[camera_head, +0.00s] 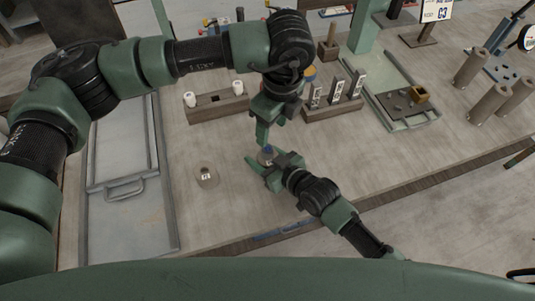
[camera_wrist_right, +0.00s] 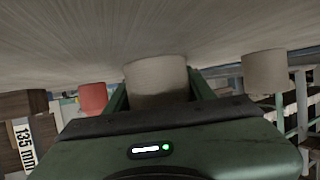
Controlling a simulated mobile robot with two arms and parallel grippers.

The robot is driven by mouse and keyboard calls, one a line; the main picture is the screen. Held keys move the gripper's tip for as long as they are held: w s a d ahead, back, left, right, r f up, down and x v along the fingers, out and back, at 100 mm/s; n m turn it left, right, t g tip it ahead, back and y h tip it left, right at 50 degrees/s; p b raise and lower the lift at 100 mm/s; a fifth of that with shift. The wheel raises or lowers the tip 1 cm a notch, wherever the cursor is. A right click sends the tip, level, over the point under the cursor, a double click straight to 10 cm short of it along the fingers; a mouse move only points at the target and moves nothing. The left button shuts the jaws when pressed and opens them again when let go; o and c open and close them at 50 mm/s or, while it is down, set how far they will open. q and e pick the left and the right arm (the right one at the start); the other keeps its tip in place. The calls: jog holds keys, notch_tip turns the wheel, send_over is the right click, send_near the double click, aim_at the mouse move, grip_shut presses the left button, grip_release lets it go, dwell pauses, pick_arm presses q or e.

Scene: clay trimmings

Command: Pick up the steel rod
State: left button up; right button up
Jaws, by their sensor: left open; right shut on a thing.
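Another short pale cylinder (camera_head: 207,178) stands alone on the table to the left. My left gripper (camera_head: 268,128) is open, pointing down just above and behind the right one; its fingers are partly hidden by its wrist. I cannot tell for certain which piece is the steel rod.
A wooden block with white pegs (camera_head: 190,99) and a block with labelled uprights (camera_head: 331,113) stand behind the grippers. A grey tray (camera_head: 125,225) with a handle lies left. Several tan cylinders (camera_head: 489,104) stand at right. The front middle of the table is clear.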

pick_arm(q)
send_over(268, 149)
jog(key=f, duration=0.5)
jog(key=shift+s+d+f, duration=0.1)
jog(key=shift+s+f, duration=0.2)
jog(key=shift+s, duration=0.1)
jog(key=shift+w+a+f, duration=0.1)
jog(key=shift+w+f, duration=0.05)
jog(key=shift+f, duration=0.85)
jog(key=shift+w+a+f, duration=0.1)
jog(key=shift+w+f, duration=0.05)
jog(key=shift+f, duration=0.85)
jog(key=shift+w+f, duration=0.15)
jog(key=shift+f, duration=0.85)
grip_shut()
